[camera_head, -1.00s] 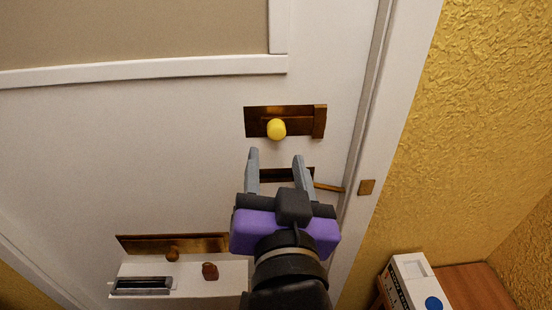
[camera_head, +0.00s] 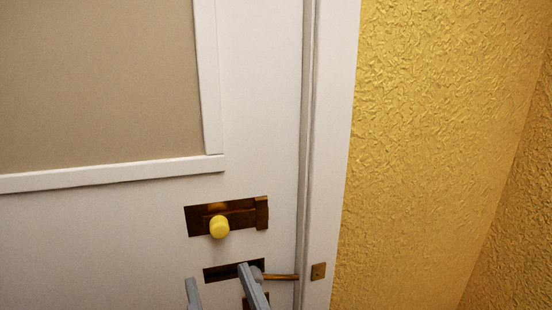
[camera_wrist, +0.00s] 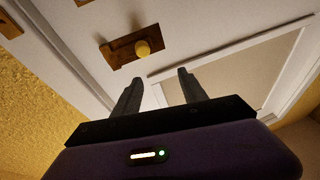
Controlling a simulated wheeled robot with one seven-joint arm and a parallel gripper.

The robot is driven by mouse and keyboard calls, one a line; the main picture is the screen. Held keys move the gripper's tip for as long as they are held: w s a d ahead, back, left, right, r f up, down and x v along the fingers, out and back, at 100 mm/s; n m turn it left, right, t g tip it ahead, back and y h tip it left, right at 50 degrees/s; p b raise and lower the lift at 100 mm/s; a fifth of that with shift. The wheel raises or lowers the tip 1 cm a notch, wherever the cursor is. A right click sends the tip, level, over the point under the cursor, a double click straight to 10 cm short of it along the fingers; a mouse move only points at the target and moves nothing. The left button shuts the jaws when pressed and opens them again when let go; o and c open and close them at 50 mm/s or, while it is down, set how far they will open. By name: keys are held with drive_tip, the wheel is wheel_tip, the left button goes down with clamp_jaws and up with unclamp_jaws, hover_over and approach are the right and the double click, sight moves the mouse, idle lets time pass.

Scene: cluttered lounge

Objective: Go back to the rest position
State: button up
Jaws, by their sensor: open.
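My gripper (camera_head: 222,287) shows at the bottom edge of the head view, with only its two grey fingers in frame. In the wrist view the gripper (camera_wrist: 160,92) has its fingers spread apart with nothing between them. A white door (camera_head: 110,250) fills the left of the head view. A yellow knob (camera_head: 219,227) sits on a dark brass plate (camera_head: 245,215) on the door, above my fingers. The knob also shows in the wrist view (camera_wrist: 142,48), beyond the fingertips. I cannot tell whether a finger touches the door.
A second dark plate (camera_head: 222,272) lies below the knob, partly behind my fingers, with a thin brass bar (camera_head: 282,277) reaching toward a small brass square (camera_head: 318,271) on the frame. A textured yellow wall (camera_head: 430,150) stands to the right.

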drive_tip(key=s+d+f+m+h, duration=0.1)
drive_tip(key=s+d+f+h, duration=0.1)
drive_tip(key=s+d+f, duration=0.45)
drive_tip(key=s+d+f+m+h, duration=0.15)
drive_tip(key=s+d+f, duration=0.25)
drive_tip(key=d+f, duration=0.45)
drive_tip(key=s+d+f+m+g+h, duration=0.1)
drive_tip(key=s+d+f+g+h, duration=0.1)
drive_tip(key=s+d+f, duration=0.3)
drive_tip(key=s+d+f+m+g+h, duration=0.1)
drive_tip(key=s+d+f+g+h, duration=0.1)
drive_tip(key=s+d, duration=0.4)
drive_tip(key=s+f+h, duration=0.1)
drive_tip(key=s+f, duration=0.1)
drive_tip(key=s, duration=0.3)
drive_tip(key=shift+d+f+h, duration=0.2)
drive_tip(key=shift+f+h, duration=0.15)
drive_tip(key=shift+s, duration=0.1)
idle(1.3)
